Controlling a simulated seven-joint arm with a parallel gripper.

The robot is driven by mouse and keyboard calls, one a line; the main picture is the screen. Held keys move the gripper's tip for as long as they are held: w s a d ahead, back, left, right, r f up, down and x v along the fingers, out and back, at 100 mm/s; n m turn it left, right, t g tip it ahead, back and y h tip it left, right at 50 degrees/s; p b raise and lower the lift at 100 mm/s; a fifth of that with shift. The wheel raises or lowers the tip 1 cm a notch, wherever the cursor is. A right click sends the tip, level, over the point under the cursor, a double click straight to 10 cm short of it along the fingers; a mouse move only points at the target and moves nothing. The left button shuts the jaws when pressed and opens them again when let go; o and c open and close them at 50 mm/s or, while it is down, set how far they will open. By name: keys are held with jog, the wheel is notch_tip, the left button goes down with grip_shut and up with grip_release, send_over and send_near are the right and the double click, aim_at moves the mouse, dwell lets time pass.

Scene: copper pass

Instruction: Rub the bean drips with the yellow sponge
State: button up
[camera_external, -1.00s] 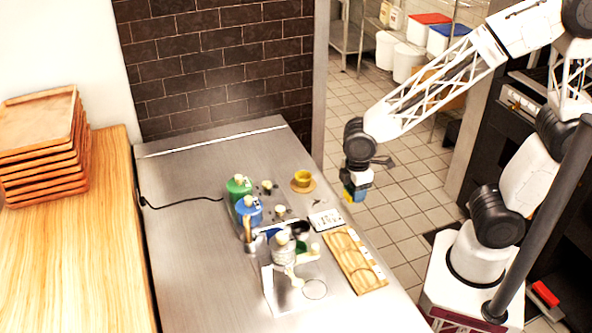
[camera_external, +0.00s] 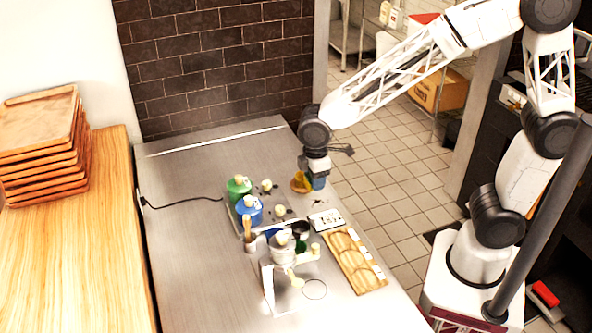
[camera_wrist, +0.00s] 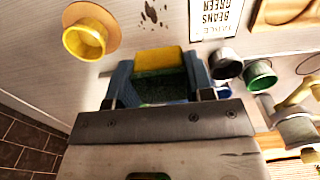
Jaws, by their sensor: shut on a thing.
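My gripper (camera_wrist: 158,82) is shut on the yellow sponge (camera_wrist: 158,60), which has a dark green scouring side. The sponge sits between the blue fingers in the wrist view. In the external view my gripper (camera_external: 317,183) hangs over the counter's right edge area, beside the yellow cup; the sponge is hard to make out there. The bean drips (camera_wrist: 150,13) are small dark brown spots on the steel counter, ahead of the sponge in the wrist view. They show faintly in the external view (camera_external: 318,203). The sponge appears above the counter, apart from the drips.
A yellow cup (camera_wrist: 86,40) on a round saucer (camera_wrist: 113,22) stands left of the sponge. A "Green Beans" card (camera_wrist: 214,14), a black cup (camera_wrist: 226,64) and a green-lined cup (camera_wrist: 260,75) are to its right. A wooden tray (camera_external: 355,262) and blue and green canisters (camera_external: 249,211) stand nearby.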

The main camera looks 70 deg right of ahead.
jog(key=shift+w+a+r, duration=0.15)
jog(key=shift+w+a, duration=0.05)
jog(key=shift+w, duration=0.7)
